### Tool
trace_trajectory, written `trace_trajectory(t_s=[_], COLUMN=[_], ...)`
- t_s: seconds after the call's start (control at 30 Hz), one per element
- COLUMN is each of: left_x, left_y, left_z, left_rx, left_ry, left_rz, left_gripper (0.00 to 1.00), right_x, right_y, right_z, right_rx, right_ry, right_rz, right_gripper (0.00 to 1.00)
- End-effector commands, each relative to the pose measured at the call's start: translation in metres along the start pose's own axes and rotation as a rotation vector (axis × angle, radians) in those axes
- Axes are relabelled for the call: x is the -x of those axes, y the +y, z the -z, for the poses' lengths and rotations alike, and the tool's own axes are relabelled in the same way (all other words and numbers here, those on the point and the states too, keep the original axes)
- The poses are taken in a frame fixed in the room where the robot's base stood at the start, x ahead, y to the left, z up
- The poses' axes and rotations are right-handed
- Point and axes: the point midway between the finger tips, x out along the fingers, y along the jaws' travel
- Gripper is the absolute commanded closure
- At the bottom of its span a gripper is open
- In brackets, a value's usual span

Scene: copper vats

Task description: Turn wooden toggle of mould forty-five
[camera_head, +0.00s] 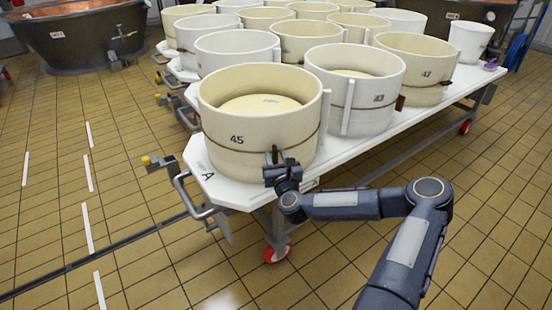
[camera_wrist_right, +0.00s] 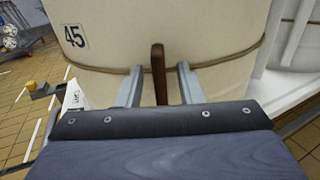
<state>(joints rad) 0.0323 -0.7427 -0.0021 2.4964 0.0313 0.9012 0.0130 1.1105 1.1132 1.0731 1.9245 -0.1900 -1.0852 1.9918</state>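Mould 45 (camera_head: 235,157) is a cream round mould with a dark cord around it, on the front corner of a white table. It also fills the right wrist view (camera_wrist_right: 210,30), its number at the left. Its brown wooden toggle (camera_wrist_right: 158,74) stands upright against the cord. My right gripper (camera_head: 280,160) is at the mould's front right side. In the right wrist view its two fingers (camera_wrist_right: 158,85) are apart, one on each side of the toggle, with a gap on both sides. My left gripper is not in view.
A metal handle (camera_head: 185,195) sticks out at the table's near left corner. Copper vats (camera_head: 85,40) stand at the back. The tiled floor at left is clear.

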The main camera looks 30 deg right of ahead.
Motion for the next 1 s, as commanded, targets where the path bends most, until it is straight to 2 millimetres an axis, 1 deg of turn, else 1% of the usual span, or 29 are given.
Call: trace_trajectory(t_s=[0.13, 0.17, 0.4, 0.73, 0.87, 1.0], left_x=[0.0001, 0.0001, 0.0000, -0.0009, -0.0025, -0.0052], left_y=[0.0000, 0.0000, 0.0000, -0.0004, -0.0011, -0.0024], left_z=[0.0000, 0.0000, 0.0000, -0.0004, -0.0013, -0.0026], left_rx=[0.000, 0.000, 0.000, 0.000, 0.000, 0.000], left_ry=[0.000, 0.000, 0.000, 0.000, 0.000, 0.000], left_rz=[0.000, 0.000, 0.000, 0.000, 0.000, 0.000], left_gripper=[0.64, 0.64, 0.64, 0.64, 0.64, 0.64], right_x=[0.0002, 0.0002, 0.0004, 0.0005, 0.0005, 0.0005], right_y=[0.0002, 0.0002, 0.0003, 0.0006, 0.0011, 0.0020], right_z=[0.0002, 0.0002, 0.0002, 0.0004, 0.0007, 0.0011], right_rx=[0.000, 0.000, 0.000, 0.022, 0.069, 0.155], right_ry=[0.001, 0.001, 0.001, 0.000, 0.000, 0.000], right_rz=[0.000, 0.000, -0.001, -0.001, -0.001, -0.002], right_gripper=[0.66, 0.69, 1.00, 1.00, 1.00, 1.00])
